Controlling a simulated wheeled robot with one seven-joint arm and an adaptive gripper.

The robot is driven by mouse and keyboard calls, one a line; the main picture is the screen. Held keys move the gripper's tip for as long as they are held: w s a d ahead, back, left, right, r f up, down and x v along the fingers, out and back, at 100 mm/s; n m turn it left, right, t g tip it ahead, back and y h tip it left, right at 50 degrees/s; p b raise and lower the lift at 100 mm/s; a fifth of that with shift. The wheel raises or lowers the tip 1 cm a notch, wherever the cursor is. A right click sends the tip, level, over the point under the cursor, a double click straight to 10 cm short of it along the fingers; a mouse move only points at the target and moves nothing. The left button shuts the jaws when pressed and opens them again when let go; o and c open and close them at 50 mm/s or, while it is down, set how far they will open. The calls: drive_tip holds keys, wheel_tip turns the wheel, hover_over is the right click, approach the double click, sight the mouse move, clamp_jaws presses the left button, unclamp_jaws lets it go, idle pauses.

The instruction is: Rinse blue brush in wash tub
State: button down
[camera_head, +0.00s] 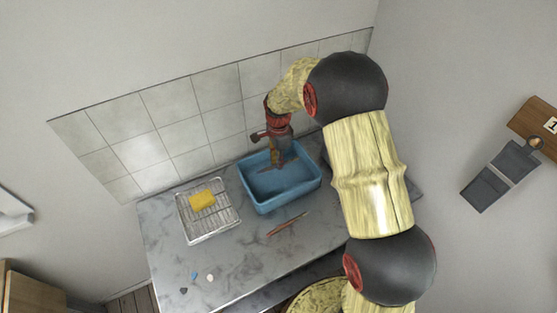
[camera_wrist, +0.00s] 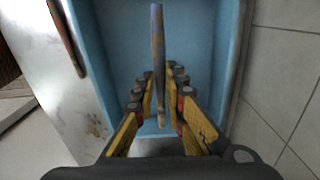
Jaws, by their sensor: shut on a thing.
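The blue wash tub (camera_head: 290,202) stands on the counter against the tiled wall; its inside wall fills much of the wrist view (camera_wrist: 212,50). My gripper (camera_head: 277,158) points down into the tub. In the wrist view my gripper (camera_wrist: 160,88) is shut on the blue brush (camera_wrist: 158,45), a thin stick with a dull blue-grey and brownish surface. The brush lies between the yellow fingers, over the inside of the tub. Its bristle end cannot be made out, and I cannot tell whether it touches the tub floor.
Another reddish-brown brush (camera_head: 287,224) lies on the counter (camera_head: 250,262) in front of the tub. A wire rack (camera_head: 212,228) with a yellow sponge (camera_head: 202,200) stands left of the tub. Small blue, white and dark bits lie at the front left. The tiled wall (camera_head: 170,105) is close behind.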

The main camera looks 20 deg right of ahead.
drive_tip(key=shift+f+b, duration=2.3)
drive_tip(key=shift+f, duration=1.65)
drive_tip(key=shift+r, duration=0.1)
drive_tip(key=shift+r+p, duration=3.3)
drive_tip(key=shift+r, duration=1.75)
drive_tip(key=shift+r+p, duration=1.3)
drive_tip(key=shift+r, duration=0.7)
